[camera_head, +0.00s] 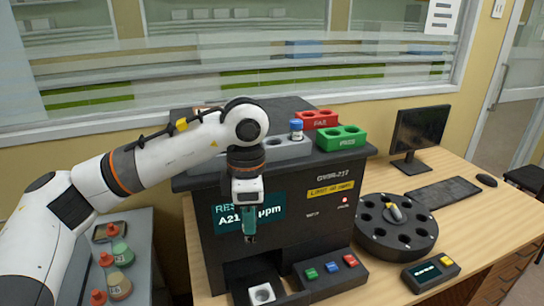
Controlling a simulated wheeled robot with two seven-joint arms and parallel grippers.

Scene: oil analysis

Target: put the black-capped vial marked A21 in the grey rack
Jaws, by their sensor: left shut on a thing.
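My left gripper (249,237) points down in front of the black analyser. It is shut on a small dark thing, probably the vial; the fingers hide most of it, and I cannot read a mark or make out its cap. The grey rack (285,150) is on top of the analyser, behind my left arm, which hides its left part. A blue-capped vial (296,131) stands at the rack's right part. My right gripper is not in view.
The black analyser (330,230) has a screen (270,210) reading "A21" and "ppm". Its white cup holder (262,294) is low in front. A red rack (318,119) and green rack (342,138) stand beside the grey rack. A black carousel (396,243) is at right; several bottles (121,253) at left.

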